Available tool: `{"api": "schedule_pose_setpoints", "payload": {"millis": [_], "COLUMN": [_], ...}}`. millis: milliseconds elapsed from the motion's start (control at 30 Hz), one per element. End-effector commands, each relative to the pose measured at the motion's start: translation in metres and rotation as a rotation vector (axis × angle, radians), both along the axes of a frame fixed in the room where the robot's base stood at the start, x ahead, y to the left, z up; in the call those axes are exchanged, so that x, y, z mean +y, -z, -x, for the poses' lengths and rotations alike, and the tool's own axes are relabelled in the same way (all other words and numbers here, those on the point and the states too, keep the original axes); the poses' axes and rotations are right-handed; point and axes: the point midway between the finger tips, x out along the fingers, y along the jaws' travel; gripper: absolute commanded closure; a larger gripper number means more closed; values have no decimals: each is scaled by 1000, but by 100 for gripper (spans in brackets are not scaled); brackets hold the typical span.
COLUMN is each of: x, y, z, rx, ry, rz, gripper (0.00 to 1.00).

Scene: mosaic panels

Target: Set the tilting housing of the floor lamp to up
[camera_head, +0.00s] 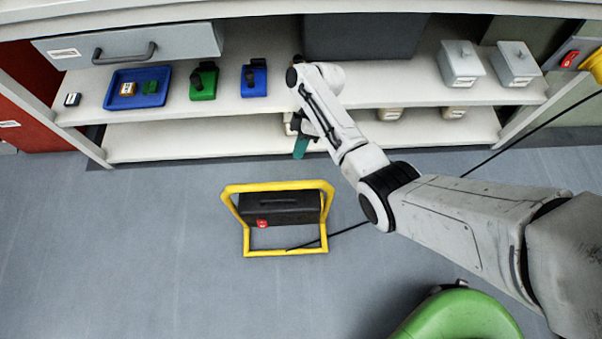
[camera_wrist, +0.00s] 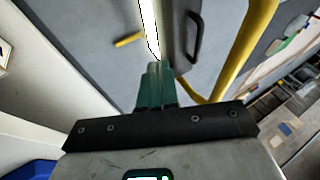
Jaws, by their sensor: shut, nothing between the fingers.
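The floor lamp stands on the floor in the head view, with a yellow tube frame (camera_head: 231,187) around a dark tilting housing (camera_head: 285,213). A red part (camera_head: 262,223) shows on the housing's near side. My gripper (camera_head: 300,155) hangs on the shelf side of the lamp, apart from its frame, teal fingers shut and empty. In the wrist view, the shut fingers (camera_wrist: 155,68) point toward the housing (camera_wrist: 222,30), which has a black handle (camera_wrist: 195,37) and a narrow bright strip (camera_wrist: 149,25). The yellow frame (camera_wrist: 250,40) runs beside it. The exact tilt is hard to tell.
Behind the lamp is a shelf (camera_head: 130,130) with a blue tray (camera_head: 165,74), green and blue items, and lidded pale boxes (camera_head: 462,66). A black cable (camera_head: 347,230) runs from the lamp to the right. A green seat (camera_head: 462,318) is nearby. Floor to the left is clear.

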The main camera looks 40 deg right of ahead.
Motion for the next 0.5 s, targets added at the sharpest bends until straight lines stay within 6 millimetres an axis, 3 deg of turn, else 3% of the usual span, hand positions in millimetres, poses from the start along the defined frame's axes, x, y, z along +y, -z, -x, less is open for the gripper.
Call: {"api": "schedule_pose_setpoints", "payload": {"millis": [33, 200, 367, 500], "x": [-6, -14, -13, -3], "y": [15, 21, 24, 38], "z": [-10, -24, -26, -22], "rx": [-13, -46, -55, -53], "ry": [-25, -88, -104, -107], "rz": [-26, -88, -106, -106], "gripper": [100, 100, 100, 100]}}
